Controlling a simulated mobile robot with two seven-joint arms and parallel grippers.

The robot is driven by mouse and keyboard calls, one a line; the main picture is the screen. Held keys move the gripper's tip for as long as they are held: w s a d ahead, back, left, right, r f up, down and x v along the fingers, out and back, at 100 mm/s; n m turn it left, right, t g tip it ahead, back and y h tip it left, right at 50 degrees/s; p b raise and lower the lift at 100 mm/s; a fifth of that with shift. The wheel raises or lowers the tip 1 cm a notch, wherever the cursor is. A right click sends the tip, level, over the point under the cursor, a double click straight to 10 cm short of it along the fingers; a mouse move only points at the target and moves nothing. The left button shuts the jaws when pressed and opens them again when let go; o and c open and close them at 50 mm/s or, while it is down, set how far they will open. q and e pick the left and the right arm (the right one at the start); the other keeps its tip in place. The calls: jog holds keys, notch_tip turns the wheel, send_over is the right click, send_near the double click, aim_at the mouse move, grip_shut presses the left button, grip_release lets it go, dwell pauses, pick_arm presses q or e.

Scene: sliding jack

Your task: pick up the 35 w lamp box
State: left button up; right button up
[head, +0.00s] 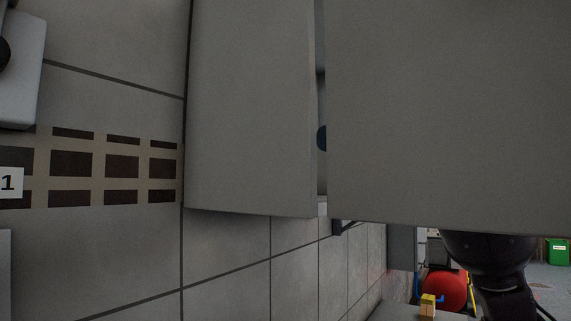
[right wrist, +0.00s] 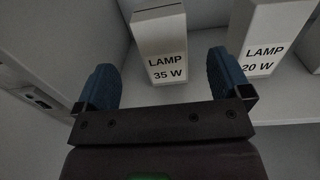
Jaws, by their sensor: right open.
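The 35 W lamp box (right wrist: 162,36) is a pale box marked "LAMP 35 W" standing on a light shelf in the right wrist view. My right gripper (right wrist: 162,68) is open, with its two blue fingers spread wide. The box shows between the fingers in the picture, ahead of the gripper's black body, and nothing is held. I cannot tell how far in the fingertips reach. The lamp box is not visible in the head view, and my left gripper is not in view.
A box marked "LAMP 20 W" (right wrist: 268,38) stands close to the right finger. A pale side wall (right wrist: 60,45) rises on the left. In the head view, large grey panels (head: 250,110) hide most of the middle. A red round object (head: 445,289) shows lower right.

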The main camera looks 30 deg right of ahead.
jog(key=x, duration=0.3)
jog(key=shift+w+a+p, duration=0.15)
jog(key=shift+p, duration=0.15)
jog(key=shift+x, duration=0.75)
jog(key=p+x, duration=0.1)
jog(key=x, duration=0.3)
jog(key=shift+w+f, duration=0.15)
jog(key=shift+w, duration=0.05)
jog(key=c, duration=0.8)
jog(key=shift+c, duration=1.3)
